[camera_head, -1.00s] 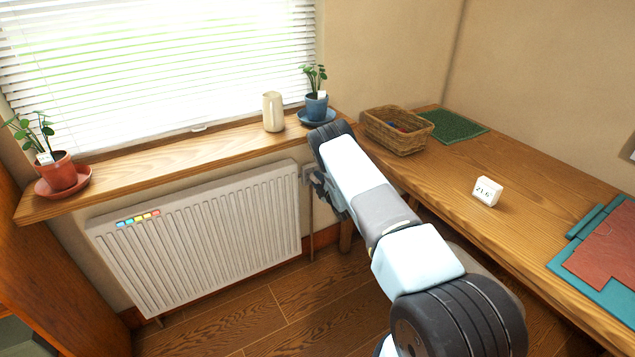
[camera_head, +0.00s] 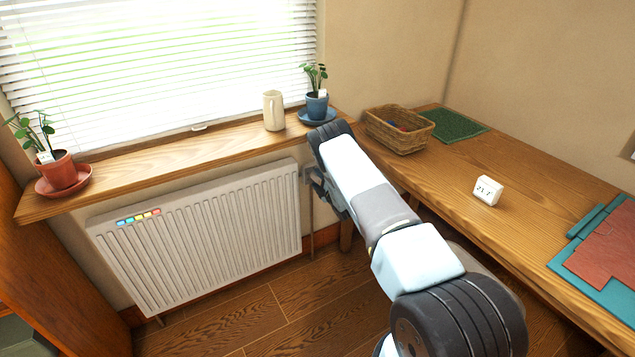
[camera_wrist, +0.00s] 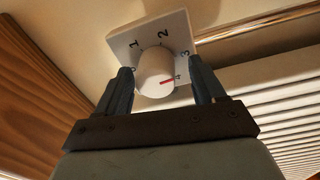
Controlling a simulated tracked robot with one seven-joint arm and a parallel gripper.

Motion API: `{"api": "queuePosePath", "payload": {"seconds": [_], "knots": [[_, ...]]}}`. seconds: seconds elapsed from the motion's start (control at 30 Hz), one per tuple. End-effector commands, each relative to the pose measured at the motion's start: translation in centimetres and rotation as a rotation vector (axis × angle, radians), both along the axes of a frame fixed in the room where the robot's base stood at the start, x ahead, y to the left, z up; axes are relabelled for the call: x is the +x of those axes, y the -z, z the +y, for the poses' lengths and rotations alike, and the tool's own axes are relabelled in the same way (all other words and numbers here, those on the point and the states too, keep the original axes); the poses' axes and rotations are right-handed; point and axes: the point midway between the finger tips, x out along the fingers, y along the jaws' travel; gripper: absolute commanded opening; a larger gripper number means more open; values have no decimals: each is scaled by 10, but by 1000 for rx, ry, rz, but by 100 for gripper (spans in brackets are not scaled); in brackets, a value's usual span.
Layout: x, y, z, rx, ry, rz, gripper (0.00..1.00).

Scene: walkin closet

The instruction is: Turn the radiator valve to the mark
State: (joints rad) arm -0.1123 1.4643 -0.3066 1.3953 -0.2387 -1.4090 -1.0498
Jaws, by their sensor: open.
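The radiator valve is a round white knob (camera_wrist: 154,74) on a square white plate (camera_wrist: 176,22), seen in the wrist view. The plate carries printed numbers, with 1, 2, 3 and 4 readable. A red pointer line on the knob points right, at or very near the 4. My gripper (camera_wrist: 161,70) is open, with one dark finger on each side of the knob. I cannot tell whether the fingers touch it. In the head view my gripper (camera_head: 324,188) is at the radiator's right end, and my arm hides the knob. The white radiator (camera_head: 205,235) hangs below the sill.
The wooden sill (camera_head: 190,150) above holds a red-potted plant (camera_head: 58,170), a cream jug (camera_head: 273,110) and a blue-potted plant (camera_head: 317,104). A coloured strip (camera_head: 138,217) marks the radiator's top left.

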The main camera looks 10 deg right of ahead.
Motion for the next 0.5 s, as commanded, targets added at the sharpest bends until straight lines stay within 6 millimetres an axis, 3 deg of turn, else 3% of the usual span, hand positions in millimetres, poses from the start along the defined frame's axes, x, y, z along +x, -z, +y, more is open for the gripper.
{"api": "queuePosePath", "payload": {"seconds": [0.23, 0.5], "knots": [[-13, 1, -6, 0, 2, 1, 69], [-61, 4, -22, 0, 2, 3, 69]]}}
